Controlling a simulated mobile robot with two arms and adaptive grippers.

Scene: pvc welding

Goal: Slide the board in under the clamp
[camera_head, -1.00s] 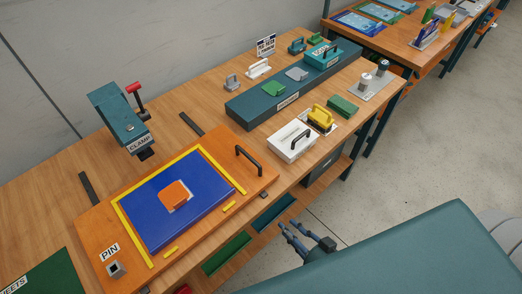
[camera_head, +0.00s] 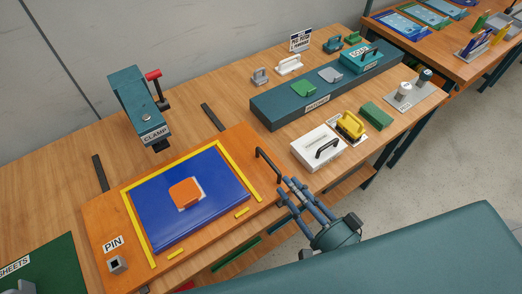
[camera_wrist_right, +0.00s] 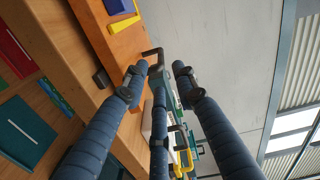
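The board (camera_head: 225,245) is an orange plate lying on the near part of the bench. It carries a blue sheet (camera_head: 160,215) with an orange patch (camera_head: 185,192), yellow edge strips and a black handle (camera_head: 268,166) at its right end. The teal clamp (camera_head: 135,100) with a red-tipped lever stands behind the board, its head apart from the blue sheet. My right gripper (camera_head: 288,188) is open, its fingers just right of the handle. In the right wrist view the spread fingers (camera_wrist_right: 158,75) point at the handle (camera_wrist_right: 153,53). My left gripper is out of view.
Two dark strips (camera_head: 213,117) (camera_head: 100,173) lie on the bench behind the board. A PIN block (camera_head: 116,264) sits at the board's near left corner. A white box (camera_head: 316,147) and yellow-handled tool (camera_head: 350,126) stand right of the handle. Bare bench lies left of the clamp.

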